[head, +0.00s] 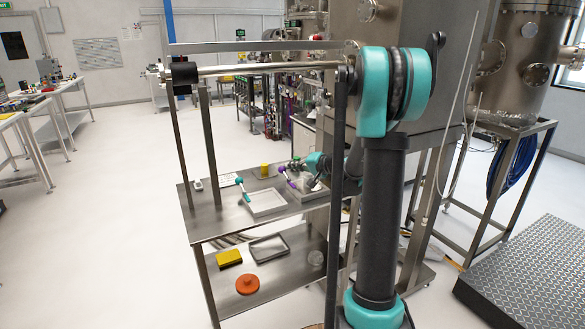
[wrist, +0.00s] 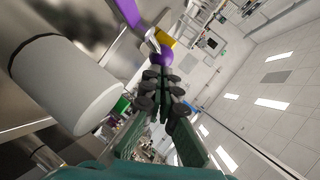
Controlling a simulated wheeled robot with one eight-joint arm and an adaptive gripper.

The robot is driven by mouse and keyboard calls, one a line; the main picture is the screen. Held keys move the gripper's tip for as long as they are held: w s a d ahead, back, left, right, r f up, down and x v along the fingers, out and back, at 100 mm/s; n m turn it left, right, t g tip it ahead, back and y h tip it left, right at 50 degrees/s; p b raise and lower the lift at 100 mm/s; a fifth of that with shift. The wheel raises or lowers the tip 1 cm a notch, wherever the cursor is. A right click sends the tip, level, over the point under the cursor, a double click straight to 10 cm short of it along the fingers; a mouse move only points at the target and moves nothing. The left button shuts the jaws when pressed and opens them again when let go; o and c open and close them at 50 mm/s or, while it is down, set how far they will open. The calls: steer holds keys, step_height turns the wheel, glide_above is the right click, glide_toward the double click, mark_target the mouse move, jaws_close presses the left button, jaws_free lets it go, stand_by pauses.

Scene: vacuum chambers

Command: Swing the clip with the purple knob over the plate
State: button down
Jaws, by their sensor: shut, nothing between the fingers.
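The clip's purple knob (wrist: 163,60) is a round ball just beyond my fingertips in the wrist view. A pale stem (wrist: 152,41) runs from it toward a purple strip (wrist: 127,11). In the head view the purple knob (head: 282,169) is on the upper shelf of a steel trolley, right of the white tray. My gripper (wrist: 163,72) is shut and empty, with its tips close to the knob; I cannot tell whether they touch. In the head view my gripper is small and hard to make out. I cannot make out the plate clearly.
A teal-knobbed clip (head: 239,181) stands by the white tray (head: 267,212). A yellow cylinder (head: 264,170) is behind. A large pale cylinder (wrist: 70,85) fills the wrist view's left. The lower shelf holds a yellow block (head: 229,257) and an orange disc (head: 247,285).

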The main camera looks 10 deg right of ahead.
steer(key=shift+w+a+n+g+y, duration=0.1)
steer(key=shift+a+n+g+y, duration=0.05)
steer(key=shift+n+g+y, duration=0.5)
steer(key=shift+w+a+n+g+y, duration=0.15)
steer(key=shift+a+n+g+y, duration=0.15)
steer(key=shift+n+g+y, duration=0.5)
steer(key=n+g, duration=0.1)
steer(key=a+n+g+y, duration=0.1)
steer(key=shift+n+g, duration=0.35)
steer(key=shift+a, duration=0.4)
steer(key=shift+d, duration=0.15)
steer(key=shift+s+d, duration=0.5)
steer(key=shift+d, duration=0.05)
steer(key=shift+r, duration=0.1)
step_height(320, 180, up, 10)
